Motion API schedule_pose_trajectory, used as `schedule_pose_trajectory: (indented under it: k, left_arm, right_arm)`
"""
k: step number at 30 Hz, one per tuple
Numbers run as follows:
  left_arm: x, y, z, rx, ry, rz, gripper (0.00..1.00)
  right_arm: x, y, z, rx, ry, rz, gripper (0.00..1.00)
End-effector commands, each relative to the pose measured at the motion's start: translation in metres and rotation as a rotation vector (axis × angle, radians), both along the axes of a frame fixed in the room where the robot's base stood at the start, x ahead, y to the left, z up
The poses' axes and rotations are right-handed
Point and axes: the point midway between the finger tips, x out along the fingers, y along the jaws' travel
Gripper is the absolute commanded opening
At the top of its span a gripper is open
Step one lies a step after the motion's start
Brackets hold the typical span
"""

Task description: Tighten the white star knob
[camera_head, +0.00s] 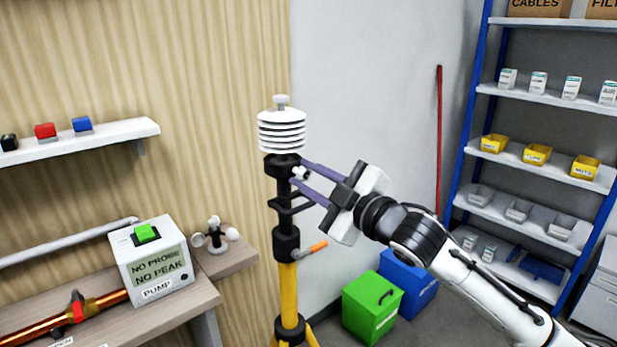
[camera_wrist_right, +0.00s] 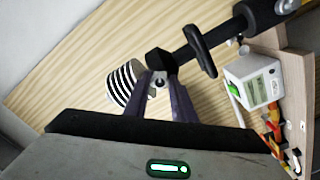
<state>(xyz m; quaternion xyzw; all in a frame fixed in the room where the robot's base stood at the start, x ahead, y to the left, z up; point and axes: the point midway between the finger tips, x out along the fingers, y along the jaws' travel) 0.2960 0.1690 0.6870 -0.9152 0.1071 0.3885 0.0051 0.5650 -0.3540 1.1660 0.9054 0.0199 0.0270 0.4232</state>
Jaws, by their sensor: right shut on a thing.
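The white star knob (camera_head: 299,173) sits on the right side of the black collar near the top of a yellow and black tripod mast (camera_head: 287,220), just below a white louvred sensor shield (camera_head: 282,130). My right gripper (camera_head: 306,181) comes from the right, its two purple fingers closed around the knob, one above and one below it. In the right wrist view the knob (camera_wrist_right: 159,82) shows small between the fingertips, partly hidden by them, against the black collar. The shield (camera_wrist_right: 125,85) is left of it there. My left gripper is not in view.
An orange lever (camera_head: 318,246) sticks out lower on the mast. A pump box (camera_head: 157,265) with a green button and a small cup anemometer (camera_head: 215,234) stand on the bench at left. Green (camera_head: 371,305) and blue (camera_head: 408,280) bins stand behind the mast. A shelf rack is at right.

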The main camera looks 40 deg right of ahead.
Motion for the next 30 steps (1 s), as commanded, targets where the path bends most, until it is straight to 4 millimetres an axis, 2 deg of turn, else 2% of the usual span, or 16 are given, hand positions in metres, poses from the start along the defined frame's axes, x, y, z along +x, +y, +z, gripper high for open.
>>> schedule_pose_trajectory:
  k: [1, 2, 4, 5, 17, 30]
  left_arm:
    - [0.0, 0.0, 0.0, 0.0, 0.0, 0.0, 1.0]
    - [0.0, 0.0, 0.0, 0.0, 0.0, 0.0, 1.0]
    - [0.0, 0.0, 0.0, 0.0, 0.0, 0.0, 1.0]
    - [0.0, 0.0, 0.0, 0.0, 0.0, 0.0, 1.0]
    - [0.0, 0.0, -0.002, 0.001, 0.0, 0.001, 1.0]
    - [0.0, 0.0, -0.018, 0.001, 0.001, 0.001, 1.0]
  right_arm:
    - [0.0, 0.0, 0.0, 0.003, 0.0, 0.002, 0.01]
    - [0.0, 0.0, 0.0, 0.003, 0.0, 0.001, 0.28]
    - [0.0, 0.0, 0.0, 0.002, -0.001, 0.001, 0.4]
    - [0.0, 0.0, 0.0, 0.002, -0.001, 0.001, 0.42]
    - [-0.006, -0.001, -0.002, 0.0, 0.001, 0.0, 0.42]
    - [-0.071, -0.004, -0.006, 0.001, 0.004, 0.0, 0.42]
